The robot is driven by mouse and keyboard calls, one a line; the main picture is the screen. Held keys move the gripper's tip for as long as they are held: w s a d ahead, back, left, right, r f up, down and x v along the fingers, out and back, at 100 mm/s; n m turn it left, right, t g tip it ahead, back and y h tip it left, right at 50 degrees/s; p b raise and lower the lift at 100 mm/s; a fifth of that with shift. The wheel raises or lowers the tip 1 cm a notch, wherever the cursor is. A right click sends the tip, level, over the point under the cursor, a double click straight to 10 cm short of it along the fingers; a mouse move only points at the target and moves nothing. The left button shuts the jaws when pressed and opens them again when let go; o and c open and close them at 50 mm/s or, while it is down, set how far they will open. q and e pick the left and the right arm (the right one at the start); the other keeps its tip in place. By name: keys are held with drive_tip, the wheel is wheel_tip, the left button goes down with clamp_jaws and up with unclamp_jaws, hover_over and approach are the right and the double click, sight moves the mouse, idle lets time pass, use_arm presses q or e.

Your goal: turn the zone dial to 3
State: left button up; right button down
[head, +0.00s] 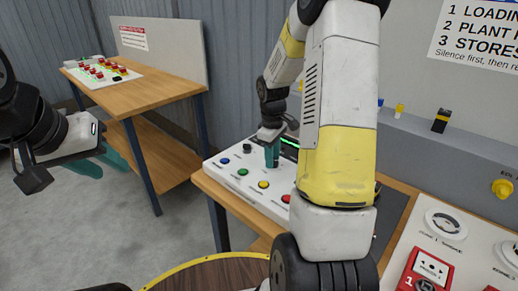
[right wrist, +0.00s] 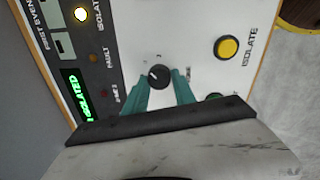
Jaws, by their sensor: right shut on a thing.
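The zone dial (right wrist: 158,75) is a round black knob on the white panel (right wrist: 195,22), with a white mark on its left side in the right wrist view. The small figures around it are hard to read. My right gripper (right wrist: 161,92) is shut on the dial, its green fingers on both sides. In the head view my right gripper (head: 272,156) points down at the panel (head: 236,183) and hides the dial. My left gripper (head: 98,163) is open and empty, over the floor at the left.
The panel carries blue (head: 225,161), green (head: 243,172), yellow (head: 263,184) and red (head: 286,198) buttons and a black knob (head: 247,148). A green display (right wrist: 75,92) reads ISOLATED; a yellow lamp (right wrist: 81,14) is lit. A wooden bench (head: 150,97) stands behind left.

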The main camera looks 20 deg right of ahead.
drive_tip(key=shift+m, duration=0.4)
drive_tip(key=m, duration=0.3)
drive_tip(key=shift+w+m, duration=0.1)
drive_tip(key=shift+m, duration=0.2)
drive_tip(key=shift+d+m, duration=0.1)
drive_tip(key=shift+m, duration=2.2)
drive_tip(key=c, duration=1)
unclamp_jaws()
drive_tip(key=shift+c, duration=0.2)
drive_tip(key=shift+r, duration=0.1)
